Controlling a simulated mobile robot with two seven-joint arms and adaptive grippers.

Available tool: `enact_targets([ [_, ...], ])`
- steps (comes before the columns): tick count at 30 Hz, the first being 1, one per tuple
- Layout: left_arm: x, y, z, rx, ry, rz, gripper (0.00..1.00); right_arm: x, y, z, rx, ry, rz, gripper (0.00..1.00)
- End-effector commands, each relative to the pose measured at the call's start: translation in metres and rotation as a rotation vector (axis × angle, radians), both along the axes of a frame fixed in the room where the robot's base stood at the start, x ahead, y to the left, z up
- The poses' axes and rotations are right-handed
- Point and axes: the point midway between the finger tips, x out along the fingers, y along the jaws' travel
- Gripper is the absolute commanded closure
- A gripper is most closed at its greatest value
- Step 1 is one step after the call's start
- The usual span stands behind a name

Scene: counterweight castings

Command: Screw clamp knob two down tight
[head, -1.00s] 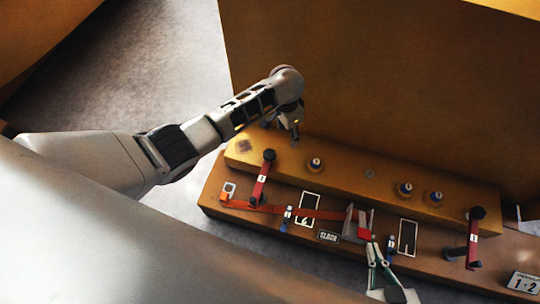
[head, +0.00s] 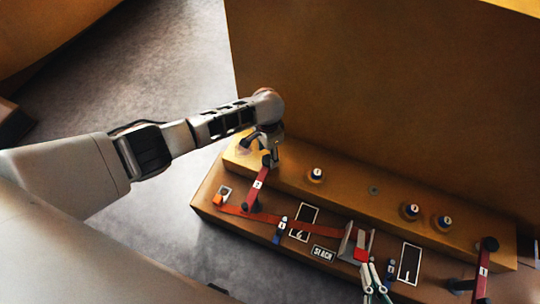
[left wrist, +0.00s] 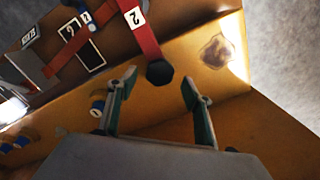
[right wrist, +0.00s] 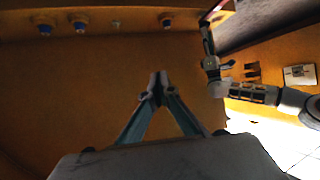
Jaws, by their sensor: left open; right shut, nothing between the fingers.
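Clamp two is a red bar (head: 256,189) marked 2 with a black knob (head: 267,160) at its upper end. In the left wrist view the knob (left wrist: 159,72) shows in the gap between my fingertips. My left gripper (head: 272,158) is open and over this end of the clamp; I cannot tell whether the fingers touch the knob. The left wrist view shows both its fingers (left wrist: 159,84) spread. My right gripper (head: 368,268) is shut and empty, close by the grey and red buckle (head: 357,245). Its closed fingertips also show in the right wrist view (right wrist: 158,78).
A red strap (head: 300,226) runs along the lower brown ledge to the buckle. A second red clamp (head: 482,270) with a black knob stands at the right. Several blue and white round fittings (head: 316,175) sit on the yellow ledge. A tall brown wall (head: 370,90) rises behind.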

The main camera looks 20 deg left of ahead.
Motion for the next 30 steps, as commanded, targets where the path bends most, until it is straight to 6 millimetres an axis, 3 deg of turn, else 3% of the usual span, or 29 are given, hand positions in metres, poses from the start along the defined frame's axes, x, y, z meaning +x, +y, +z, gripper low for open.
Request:
enact_targets([
  [1, -0.005, 0.0, -0.018, 0.0, 0.011, 0.0, 0.5, 0.0, 0.003, -0.003, 0.019, 0.005, -0.006, 1.0],
  [5, -0.004, 0.0, -0.028, 0.001, 0.007, -0.001, 0.5, 0.007, 0.01, 0.007, 0.051, -0.016, -0.014, 1.0],
  [17, 0.002, 0.0, -0.028, 0.0, -0.004, 0.0, 0.5, 0.012, 0.013, 0.02, 0.072, -0.042, -0.016, 1.0],
  [21, 0.001, 0.0, -0.028, 0.0, -0.004, 0.0, 0.86, 0.011, 0.013, 0.018, 0.069, -0.038, -0.013, 1.0],
  [30, 0.001, 0.0, -0.028, -0.001, -0.003, -0.014, 0.88, 0.012, 0.01, 0.018, 0.061, -0.039, -0.014, 1.0],
])
